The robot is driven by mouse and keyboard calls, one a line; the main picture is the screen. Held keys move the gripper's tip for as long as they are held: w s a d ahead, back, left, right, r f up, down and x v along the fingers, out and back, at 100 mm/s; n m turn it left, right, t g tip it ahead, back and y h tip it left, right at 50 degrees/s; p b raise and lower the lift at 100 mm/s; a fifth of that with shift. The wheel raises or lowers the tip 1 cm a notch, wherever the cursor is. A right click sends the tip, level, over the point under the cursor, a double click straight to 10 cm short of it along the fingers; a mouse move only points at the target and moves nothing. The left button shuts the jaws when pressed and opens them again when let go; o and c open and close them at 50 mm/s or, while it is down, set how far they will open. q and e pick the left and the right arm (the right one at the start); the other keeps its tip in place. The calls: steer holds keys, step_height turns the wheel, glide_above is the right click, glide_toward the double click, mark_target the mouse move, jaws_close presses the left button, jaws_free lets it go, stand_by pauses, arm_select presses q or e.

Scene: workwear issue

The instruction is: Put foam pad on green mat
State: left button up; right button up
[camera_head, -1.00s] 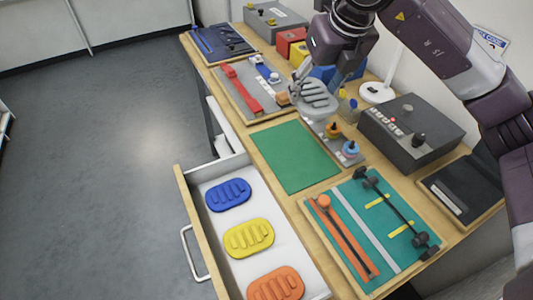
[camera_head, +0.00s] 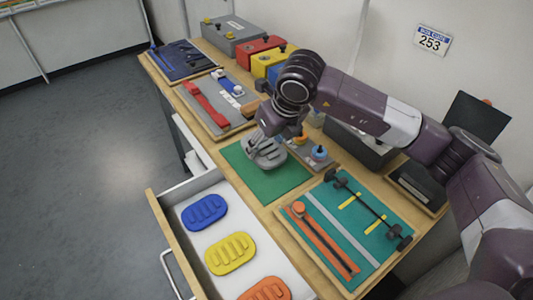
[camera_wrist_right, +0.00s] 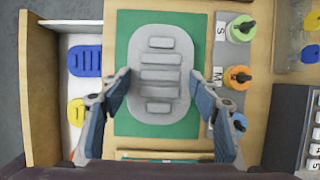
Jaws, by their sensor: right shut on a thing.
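The grey foam pad (camera_head: 268,158), oval with raised ribs, is held by my right gripper (camera_head: 266,146) over the far part of the green mat (camera_head: 279,185). In the right wrist view the pad (camera_wrist_right: 160,88) lies between the two fingers of the gripper (camera_wrist_right: 160,92), with the mat (camera_wrist_right: 185,128) framing it. I cannot tell whether the pad touches the mat. The mat lies flat on the wooden table and bears nothing else that I can see. My left gripper is not in view.
An open drawer (camera_head: 176,220) left of the mat holds blue (camera_head: 204,212), yellow (camera_head: 230,253) and orange (camera_head: 266,290) pads. A teal board (camera_head: 330,225) with straps and a black bar lies nearer. Round coloured pieces on a lettered strip (camera_wrist_right: 219,75) stand right of the mat.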

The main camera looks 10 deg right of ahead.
mark_target(269, 150)
step_height(269, 150, down, 4)
steer(key=shift+f+p, duration=0.1)
steer(key=shift+p, duration=0.2)
steer(key=shift+f, duration=0.15)
steer(key=shift+f, duration=0.1)
steer(key=o, duration=1.1)
steer(key=shift+o, duration=0.2)
steer(key=b+v, duration=0.2)
steer(key=v, duration=1)
